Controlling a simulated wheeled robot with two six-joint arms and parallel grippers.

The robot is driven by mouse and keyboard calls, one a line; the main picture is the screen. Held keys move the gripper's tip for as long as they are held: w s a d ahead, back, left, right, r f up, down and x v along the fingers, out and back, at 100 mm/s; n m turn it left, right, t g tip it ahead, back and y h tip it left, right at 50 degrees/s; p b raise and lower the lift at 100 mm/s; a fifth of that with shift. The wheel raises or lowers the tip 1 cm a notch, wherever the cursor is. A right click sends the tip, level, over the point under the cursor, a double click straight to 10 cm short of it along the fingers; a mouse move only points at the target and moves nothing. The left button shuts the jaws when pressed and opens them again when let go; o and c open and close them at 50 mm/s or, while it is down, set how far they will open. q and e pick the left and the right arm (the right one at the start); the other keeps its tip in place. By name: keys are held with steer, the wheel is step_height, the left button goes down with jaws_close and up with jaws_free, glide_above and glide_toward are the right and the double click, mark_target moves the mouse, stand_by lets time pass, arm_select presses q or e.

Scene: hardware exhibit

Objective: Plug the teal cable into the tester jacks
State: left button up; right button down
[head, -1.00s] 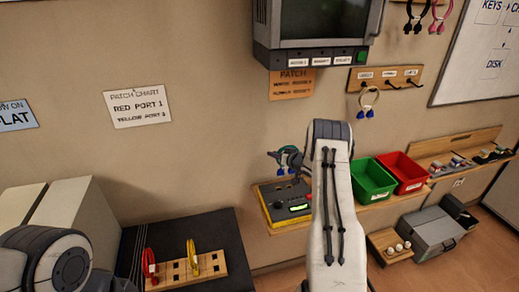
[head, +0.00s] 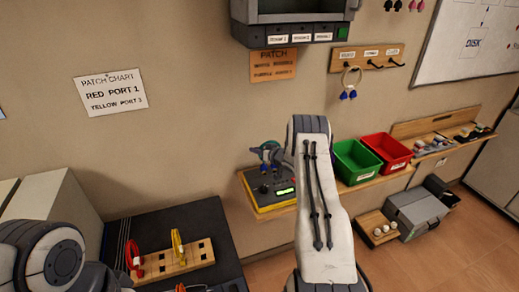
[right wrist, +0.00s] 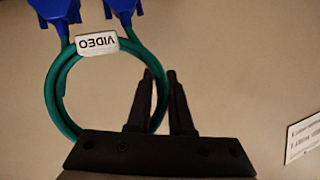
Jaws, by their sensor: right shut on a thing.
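The teal cable (right wrist: 52,90) is a loop with two blue plugs (right wrist: 59,10) and a white VIDEO tag (right wrist: 97,43). My right gripper (right wrist: 160,78) is shut on the loop in the right wrist view, with the plugs at the far side. In the head view the cable (head: 265,150) is small, and my right arm covers most of the gripper. It appears just above the yellow and grey tester (head: 262,206), which has a lit green display (head: 286,190). The tester's jacks are too small to make out. My left arm shows at lower left, its gripper unseen.
Green (head: 357,163) and red (head: 387,150) bins stand right of the tester on the wall shelf. A wooden patch block (head: 200,252) holds red and yellow cables at lower left. A monitor (head: 298,12) and a hook rail (head: 368,57) are above.

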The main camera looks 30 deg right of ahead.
steer(key=shift+s+d+r+b, duration=0.1)
steer(key=shift+r+b, duration=0.05)
steer(key=shift+b, duration=0.25)
stand_by(1.5)
steer(key=shift+f+b, duration=1.1)
steer(key=shift+b, duration=0.15)
stand_by(1.8)
steer(key=c, duration=0.7)
jaws_free()
steer(key=shift+c, duration=0.2)
steer(key=shift+o, duration=0.7)
steer(key=o, duration=0.5)
